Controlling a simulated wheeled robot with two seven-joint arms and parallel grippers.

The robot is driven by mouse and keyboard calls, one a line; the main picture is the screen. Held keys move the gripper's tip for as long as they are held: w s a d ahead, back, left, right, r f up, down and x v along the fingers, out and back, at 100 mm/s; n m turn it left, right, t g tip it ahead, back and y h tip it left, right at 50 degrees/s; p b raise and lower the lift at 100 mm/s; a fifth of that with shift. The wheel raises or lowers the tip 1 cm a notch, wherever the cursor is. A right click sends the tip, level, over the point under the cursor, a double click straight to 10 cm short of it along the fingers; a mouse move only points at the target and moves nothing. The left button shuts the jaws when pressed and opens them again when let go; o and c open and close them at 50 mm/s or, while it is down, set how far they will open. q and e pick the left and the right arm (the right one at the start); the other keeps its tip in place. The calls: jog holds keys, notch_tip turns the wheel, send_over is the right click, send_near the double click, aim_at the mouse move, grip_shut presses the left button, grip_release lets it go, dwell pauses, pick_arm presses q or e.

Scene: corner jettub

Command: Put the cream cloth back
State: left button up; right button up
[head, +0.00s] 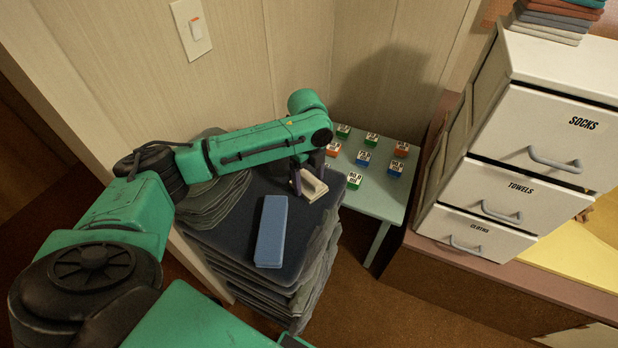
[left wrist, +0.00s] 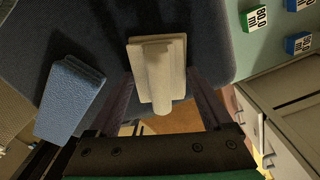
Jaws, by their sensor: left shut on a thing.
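The cream cloth (head: 313,187) is a small folded piece at the far right part of a dark blue padded pile (head: 225,236). My left gripper (head: 308,175) points down over the pile and is shut on the cream cloth. In the left wrist view the cream cloth (left wrist: 157,75) sits between the two fingers, with part of it bulging toward the camera. I cannot tell whether it touches the pile below. My right gripper is not in view.
A folded blue cloth (head: 271,230) lies on the pile. A pale green table (head: 376,190) behind holds several small boxes. At right, a white cabinet (head: 492,95) has three shut drawers labelled socks, towels and apparently cloths. Folded cloths (head: 556,22) are stacked on its top.

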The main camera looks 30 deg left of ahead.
aim_at(308, 175)
pick_arm(q)
jog(key=o, duration=1.4)
notch_tip(308, 175, up, 12)
jog(key=shift+a+r, duration=0.1)
jog(key=shift+a, duration=0.05)
